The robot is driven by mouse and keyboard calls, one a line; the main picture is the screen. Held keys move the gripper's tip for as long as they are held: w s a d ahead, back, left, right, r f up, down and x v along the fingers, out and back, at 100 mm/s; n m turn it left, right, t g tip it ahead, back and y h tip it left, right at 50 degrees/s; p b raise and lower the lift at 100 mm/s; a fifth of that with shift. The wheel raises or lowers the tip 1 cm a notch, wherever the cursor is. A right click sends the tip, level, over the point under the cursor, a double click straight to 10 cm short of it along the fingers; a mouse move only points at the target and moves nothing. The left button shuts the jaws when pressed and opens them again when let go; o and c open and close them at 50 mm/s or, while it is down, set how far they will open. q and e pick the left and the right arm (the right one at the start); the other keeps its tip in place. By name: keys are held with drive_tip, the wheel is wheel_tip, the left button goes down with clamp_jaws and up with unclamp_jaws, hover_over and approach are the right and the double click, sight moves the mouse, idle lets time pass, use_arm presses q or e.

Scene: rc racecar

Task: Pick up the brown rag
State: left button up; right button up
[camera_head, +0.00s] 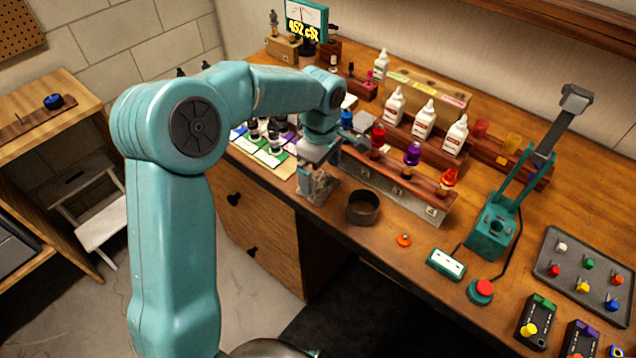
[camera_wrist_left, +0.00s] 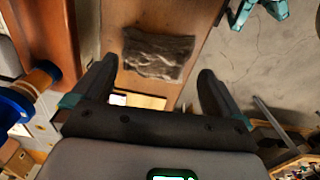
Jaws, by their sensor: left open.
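The brown rag (camera_head: 318,188) is a crumpled grey-brown cloth lying near the front edge of the wooden workbench (camera_head: 385,235). In the head view my left gripper (camera_head: 318,168) is over it and hides part of it. In the left wrist view the rag (camera_wrist_left: 158,52) lies ahead, between the lines of the two fingers. My left gripper (camera_wrist_left: 158,75) is open with nothing between its fingers. Whether a fingertip touches the rag I cannot tell. My right gripper is not in view.
A dark round cup (camera_head: 362,208) stands just right of the rag. Behind it is a rack (camera_head: 400,192) with coloured bottles. Cards with small jars (camera_head: 268,150) lie to the left. An orange ring (camera_head: 403,240) lies near the front edge. The floor (camera_head: 255,275) drops away in front.

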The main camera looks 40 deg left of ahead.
sight(322, 184)
use_arm(q)
drive_tip(key=f, duration=0.4)
drive_tip(key=shift+w+d, duration=0.1)
drive_tip(key=shift+w, duration=0.25)
drive_tip(key=shift+s+r, duration=0.15)
drive_tip(key=shift+s, duration=0.1)
drive_tip(key=shift+c, duration=0.7)
drive_tip(key=shift+w, duration=0.1)
drive_tip(key=c, duration=0.6)
